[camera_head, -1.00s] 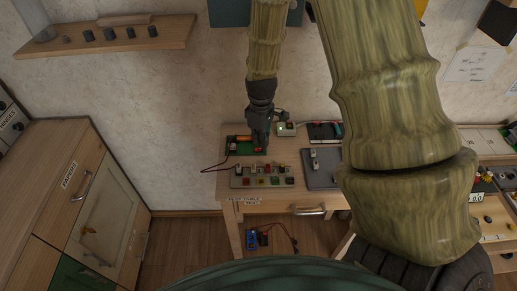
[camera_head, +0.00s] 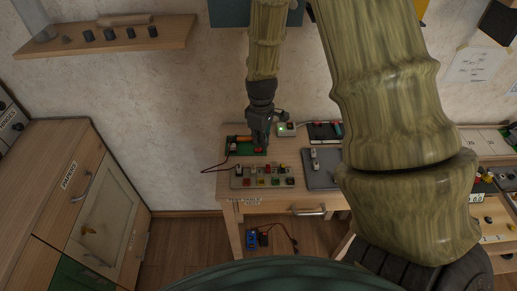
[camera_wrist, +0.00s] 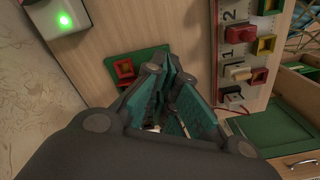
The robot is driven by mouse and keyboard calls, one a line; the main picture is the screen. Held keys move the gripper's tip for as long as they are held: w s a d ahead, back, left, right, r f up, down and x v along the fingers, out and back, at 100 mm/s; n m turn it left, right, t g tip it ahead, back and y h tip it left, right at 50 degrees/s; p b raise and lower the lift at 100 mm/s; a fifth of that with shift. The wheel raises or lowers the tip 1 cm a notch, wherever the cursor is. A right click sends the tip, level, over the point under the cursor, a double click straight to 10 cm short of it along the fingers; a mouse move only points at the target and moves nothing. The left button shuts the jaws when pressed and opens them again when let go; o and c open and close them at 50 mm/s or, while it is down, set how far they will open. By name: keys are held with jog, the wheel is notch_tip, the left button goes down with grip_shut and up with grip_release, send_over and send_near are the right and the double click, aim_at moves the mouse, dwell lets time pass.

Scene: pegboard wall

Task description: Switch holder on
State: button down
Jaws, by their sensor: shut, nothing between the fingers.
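A green board (camera_head: 234,150) lies at the back left of the table, with an orange cylinder (camera_head: 244,139) and a red switch-like part (camera_head: 258,150) on it. The board (camera_wrist: 146,55) and the red part (camera_wrist: 124,70) also show in the wrist view, just left of my fingers. My gripper (camera_head: 262,145) points down over the board's right side, close to the red part. In the wrist view my gripper (camera_wrist: 176,85) is shut and empty. It hides much of the board, including the orange cylinder. I cannot tell whether the fingers touch the red part or how it is set.
A pale box (camera_head: 286,129) with a lit green light (camera_wrist: 65,20) stands behind the board to the right. A grey numbered panel (camera_head: 238,183) with coloured switches lies in front. A grey plate (camera_head: 322,181) lies right of it. A dark cable leaves the board's left side.

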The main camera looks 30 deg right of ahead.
aim_at(261, 149)
jog(key=shift+f+b, duration=0.45)
jog(key=shift+f, duration=0.7)
dwell(1.0)
jog(key=shift+r, duration=0.15)
jog(key=shift+r+p, duration=3.1)
jog(key=shift+r, duration=0.3)
jog(key=shift+s+f, duration=0.1)
